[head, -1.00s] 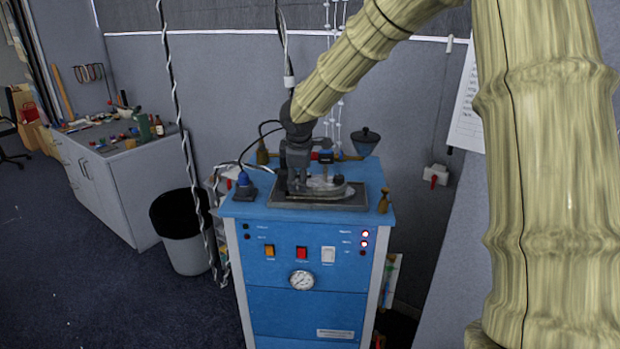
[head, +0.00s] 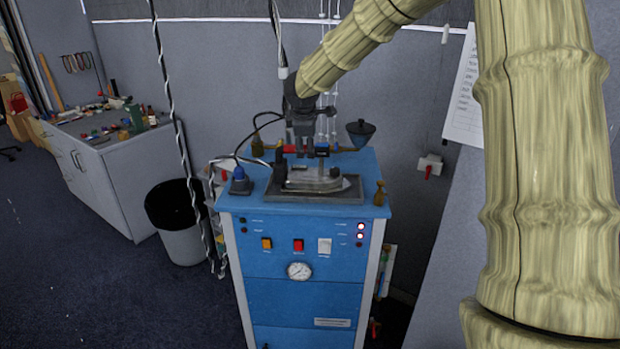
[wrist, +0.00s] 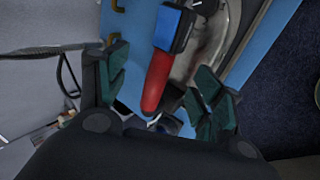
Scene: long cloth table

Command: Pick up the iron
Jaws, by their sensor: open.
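The iron (head: 318,181), with a grey metal base, sits on a dark tray (head: 300,197) on top of the blue cabinet (head: 240,203). My gripper (head: 310,154) points down just above and behind the iron in the head view. It is open, and nothing is held. In the wrist view the open fingers (wrist: 165,85) show on either side of a red and blue handle-like piece (wrist: 158,82), with a rounded silver metal surface (wrist: 213,50) beside it. I cannot tell whether the fingers touch anything. My fingers and arm partly hide the back of the cabinet top.
A blue fitting (head: 240,182) with a black cable is on the left. A twisted cord (head: 173,110) hangs left of the cabinet near a bin (head: 181,245).

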